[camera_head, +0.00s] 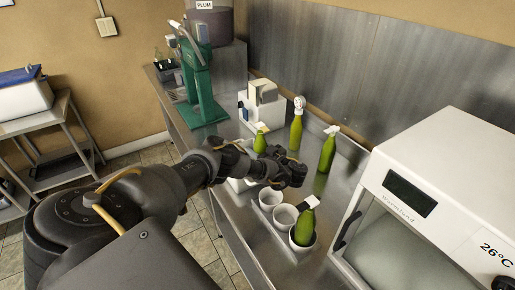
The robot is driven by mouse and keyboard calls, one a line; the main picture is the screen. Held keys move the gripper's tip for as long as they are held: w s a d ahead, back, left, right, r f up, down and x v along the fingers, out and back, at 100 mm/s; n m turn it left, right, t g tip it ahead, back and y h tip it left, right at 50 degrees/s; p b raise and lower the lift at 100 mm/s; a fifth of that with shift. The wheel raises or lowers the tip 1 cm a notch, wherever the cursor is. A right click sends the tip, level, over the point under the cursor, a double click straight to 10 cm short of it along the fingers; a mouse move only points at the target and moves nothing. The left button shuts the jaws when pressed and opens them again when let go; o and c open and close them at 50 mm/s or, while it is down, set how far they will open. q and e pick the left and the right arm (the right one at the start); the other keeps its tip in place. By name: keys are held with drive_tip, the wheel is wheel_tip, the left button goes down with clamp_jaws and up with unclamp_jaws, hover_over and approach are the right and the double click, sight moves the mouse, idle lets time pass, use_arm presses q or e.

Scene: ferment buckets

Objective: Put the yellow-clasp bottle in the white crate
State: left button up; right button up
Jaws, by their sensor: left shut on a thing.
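Behind and above my left gripper (287,173) is a green bottle (260,142) with a small yellowish top. Its lower part is hidden by the gripper. My left gripper is shut, over the steel counter; its fingers and the grip itself are hard to make out, but this bottle is the one closest to it. The nearest holder has a green bottle (304,228) with a dark and white top. My right gripper is not in view.
Two green bottles (296,134) (327,153) with pale tops stand upright behind the gripper. A white machine (264,100) and a green press (198,90) are farther back. A white incubator (440,170) blocks the right. Bare counter (345,180) lies between bottles and incubator.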

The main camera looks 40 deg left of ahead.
use_arm(q)
drive_tip(key=shift+f, duration=0.25)
drive_tip(key=o, duration=1.4)
drive_tip(key=shift+r, duration=0.1)
drive_tip(key=shift+r, duration=0.3)
drive_tip(key=d+p, duration=0.1)
drive_tip(key=d, duration=0.1)
drive_tip(key=d+p, duration=0.3)
drive_tip(key=d, duration=0.1)
drive_tip(key=shift+s+d+r, duration=0.3)
drive_tip(key=shift+d+r, duration=0.05)
drive_tip(key=shift+r, duration=0.05)
drive_tip(key=shift+s+d+f+p, duration=0.1)
drive_tip(key=shift+d+f+p, duration=0.05)
drive_tip(key=shift+d+p, duration=0.25)
